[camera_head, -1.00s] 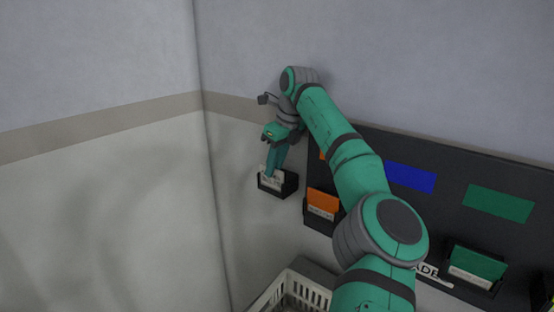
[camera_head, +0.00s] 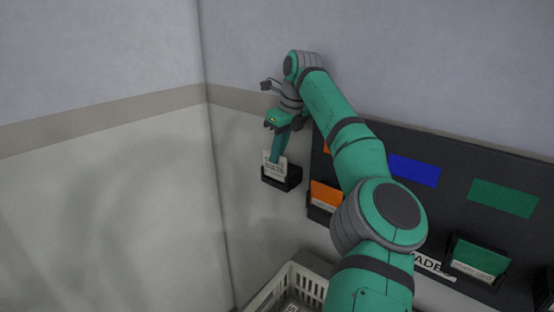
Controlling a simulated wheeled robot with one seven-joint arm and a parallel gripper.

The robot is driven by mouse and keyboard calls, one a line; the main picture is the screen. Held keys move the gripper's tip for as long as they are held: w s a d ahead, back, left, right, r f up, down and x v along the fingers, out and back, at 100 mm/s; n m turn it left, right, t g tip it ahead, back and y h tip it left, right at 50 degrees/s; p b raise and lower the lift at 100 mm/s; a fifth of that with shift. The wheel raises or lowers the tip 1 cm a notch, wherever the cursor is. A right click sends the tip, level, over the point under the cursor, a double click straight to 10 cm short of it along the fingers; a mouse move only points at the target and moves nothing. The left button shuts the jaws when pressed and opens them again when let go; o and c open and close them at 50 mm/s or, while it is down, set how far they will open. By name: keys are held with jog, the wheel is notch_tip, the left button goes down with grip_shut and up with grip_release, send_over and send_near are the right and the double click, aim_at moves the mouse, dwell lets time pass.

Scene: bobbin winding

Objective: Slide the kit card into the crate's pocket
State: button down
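The white kit card (camera_head: 275,169) with dark print stands in a small black wall holder (camera_head: 284,183) near the corner. Much of it shows above the holder's rim; its lower edge is hidden. My gripper (camera_head: 275,158) points down and is shut on the card's upper part; the fingers are small here. The pale slatted crate (camera_head: 268,297) is at the bottom edge, below the holder, partly cut off and partly behind my arm. A pocket on it cannot be made out.
A dark wall board (camera_head: 440,190) to the right has blue, green and orange patches. It carries an orange card (camera_head: 326,195) and a green card (camera_head: 480,258) in black holders. Walls meet left of the holder. The space between holder and crate looks clear.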

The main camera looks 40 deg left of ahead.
jog(key=shift+w+r, duration=0.1)
jog(key=shift+r, duration=2.55)
